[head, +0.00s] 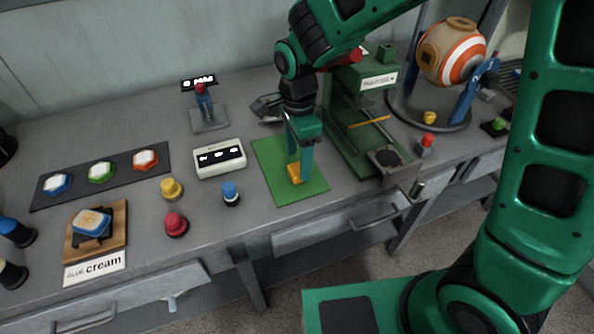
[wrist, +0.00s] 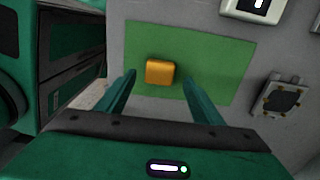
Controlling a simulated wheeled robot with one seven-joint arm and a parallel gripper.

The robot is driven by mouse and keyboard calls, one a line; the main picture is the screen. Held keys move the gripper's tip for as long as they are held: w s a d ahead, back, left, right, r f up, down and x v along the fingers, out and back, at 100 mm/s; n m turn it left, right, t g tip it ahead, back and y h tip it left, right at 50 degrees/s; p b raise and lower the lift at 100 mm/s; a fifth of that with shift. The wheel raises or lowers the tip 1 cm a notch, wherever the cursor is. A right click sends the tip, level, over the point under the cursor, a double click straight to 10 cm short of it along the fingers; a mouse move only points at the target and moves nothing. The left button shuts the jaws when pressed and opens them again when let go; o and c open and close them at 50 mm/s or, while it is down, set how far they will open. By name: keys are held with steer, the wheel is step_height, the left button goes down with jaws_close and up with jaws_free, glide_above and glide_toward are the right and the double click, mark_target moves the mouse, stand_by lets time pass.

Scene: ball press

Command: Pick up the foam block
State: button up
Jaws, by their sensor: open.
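The foam block is a small orange-yellow block (head: 295,174) on a green mat (head: 265,155) in the head view. In the wrist view the block (wrist: 160,72) lies on the green mat (wrist: 215,50), a little beyond and between my fingertips. My gripper (head: 298,165) points down over the mat, its green fingers partly covering the block in the head view. In the wrist view my gripper (wrist: 158,78) is open, with one finger to each side of the block and gaps between. Nothing is held.
A white box with a display (head: 219,158) stands left of the mat. A green press (head: 350,110) stands close on the right. A blue-topped peg (head: 230,194) is near the mat's left front. The table's front edge lies just before the mat.

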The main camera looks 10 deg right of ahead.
mark_target(297, 169)
steer(key=shift+f, duration=1.75)
steer(key=c, duration=1.2)
steer(key=shift+r, duration=0.15)
steer(key=shift+a+r, duration=0.1)
steer(key=shift+r, duration=0.2)
steer(key=r, duration=0.3)
steer(key=shift+s+a+r, duration=0.2)
steer(key=shift+a+r, duration=0.05)
steer(key=shift+r, duration=0.1)
steer(key=s+a+r, duration=0.6)
steer(key=s+a, duration=0.1)
steer(key=shift+s+a+r, duration=0.2)
steer(key=shift+s+a, duration=0.2)
